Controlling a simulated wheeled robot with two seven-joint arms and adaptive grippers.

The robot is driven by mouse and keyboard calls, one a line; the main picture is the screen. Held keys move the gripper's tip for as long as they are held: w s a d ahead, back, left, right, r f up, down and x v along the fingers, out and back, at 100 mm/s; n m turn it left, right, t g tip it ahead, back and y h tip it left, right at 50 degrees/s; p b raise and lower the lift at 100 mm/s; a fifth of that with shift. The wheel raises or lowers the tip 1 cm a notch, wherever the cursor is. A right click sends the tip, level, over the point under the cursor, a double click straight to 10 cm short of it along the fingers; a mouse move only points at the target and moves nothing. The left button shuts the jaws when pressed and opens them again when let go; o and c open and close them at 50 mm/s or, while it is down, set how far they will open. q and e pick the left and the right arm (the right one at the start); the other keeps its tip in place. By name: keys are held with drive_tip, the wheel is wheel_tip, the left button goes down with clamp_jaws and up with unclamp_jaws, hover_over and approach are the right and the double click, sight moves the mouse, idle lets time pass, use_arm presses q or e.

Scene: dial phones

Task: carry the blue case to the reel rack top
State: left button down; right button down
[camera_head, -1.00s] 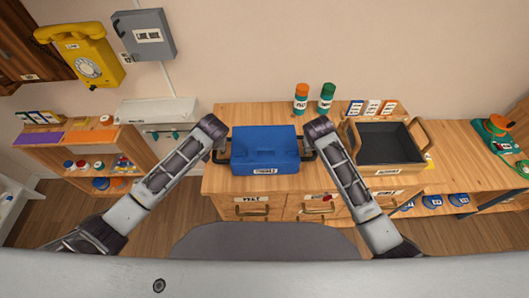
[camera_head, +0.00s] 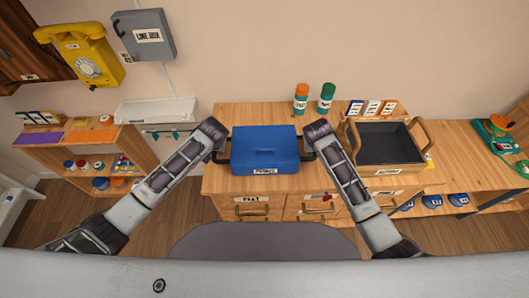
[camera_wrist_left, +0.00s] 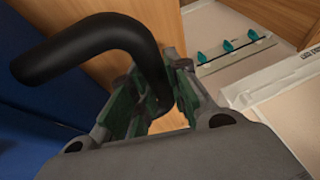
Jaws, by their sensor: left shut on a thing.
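The blue case (camera_head: 265,148) is level at the left part of the wooden cabinet top, black handles at its two ends. I cannot tell whether it rests on the top or hovers just above it. My left gripper (camera_head: 220,157) is shut on its left handle; the wrist view shows the bent black handle (camera_wrist_left: 85,50) between the fingers (camera_wrist_left: 160,105). My right gripper (camera_head: 309,156) is at the right handle; its fingers are too small to read. No rack label is readable; low shelves stand at left (camera_head: 75,150) and right (camera_head: 470,160).
An open wooden crate (camera_head: 390,167) stands right of the case. Orange-capped (camera_head: 301,98) and green-capped (camera_head: 326,97) bottles stand behind. A green and red device (camera_head: 497,133) sits on the right bench. A white unit (camera_head: 157,111) is at left. The right bench top has bare room.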

use_arm(q)
drive_tip(key=shift+w+r, duration=0.1)
drive_tip(key=shift+r, duration=0.1)
use_arm(e)
drive_tip(key=shift+r, duration=0.15)
idle(0.4)
